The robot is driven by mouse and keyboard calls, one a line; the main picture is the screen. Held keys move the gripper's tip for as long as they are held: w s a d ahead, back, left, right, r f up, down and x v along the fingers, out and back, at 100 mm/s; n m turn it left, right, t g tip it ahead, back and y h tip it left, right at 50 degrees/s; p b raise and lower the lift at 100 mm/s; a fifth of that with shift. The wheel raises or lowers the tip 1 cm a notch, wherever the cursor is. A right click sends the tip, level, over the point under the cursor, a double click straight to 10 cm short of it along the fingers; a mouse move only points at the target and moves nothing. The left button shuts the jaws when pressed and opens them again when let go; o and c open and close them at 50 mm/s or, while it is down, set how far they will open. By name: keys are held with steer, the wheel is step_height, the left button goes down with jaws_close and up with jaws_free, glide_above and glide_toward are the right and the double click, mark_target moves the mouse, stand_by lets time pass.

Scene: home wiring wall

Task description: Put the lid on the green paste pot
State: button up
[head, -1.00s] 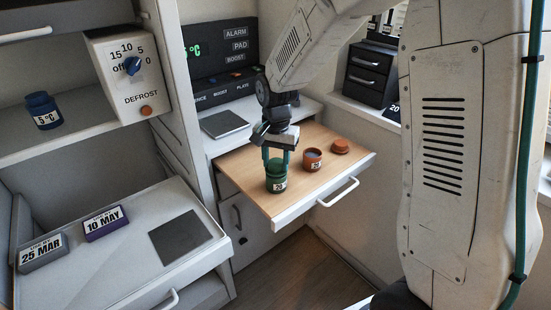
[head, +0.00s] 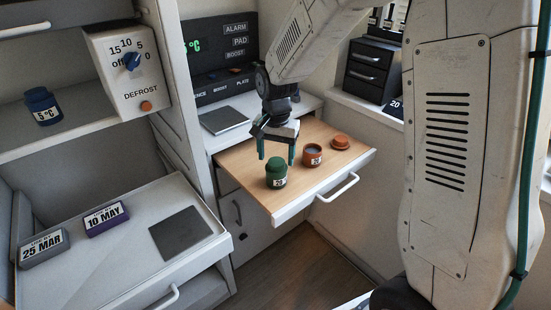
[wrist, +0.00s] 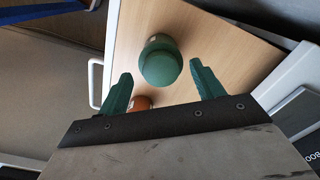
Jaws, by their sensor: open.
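The green paste pot (head: 276,180) stands upright on the pull-out wooden board with its green lid (head: 276,164) on top. In the wrist view the green lid (wrist: 161,65) is seen from above and covers the pot's mouth. Whether it is fully seated I cannot tell. My gripper (head: 277,161) is open and empty, with its green fingers apart; in the head view it is just behind and above the pot. In the wrist view the lid lies beyond the fingertips (wrist: 160,75), apart from both.
An orange pot (head: 312,156) without its lid stands to the right on the board (head: 325,180), with an orange lid (head: 340,142) beside it. The board's front right is clear. A white handle (head: 338,190) juts from its front edge. A dark panel (head: 220,55) stands behind.

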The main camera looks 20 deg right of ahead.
mark_target(276, 163)
step_height(276, 163, up, 6)
steer(key=shift+r, duration=0.1)
stand_by(0.5)
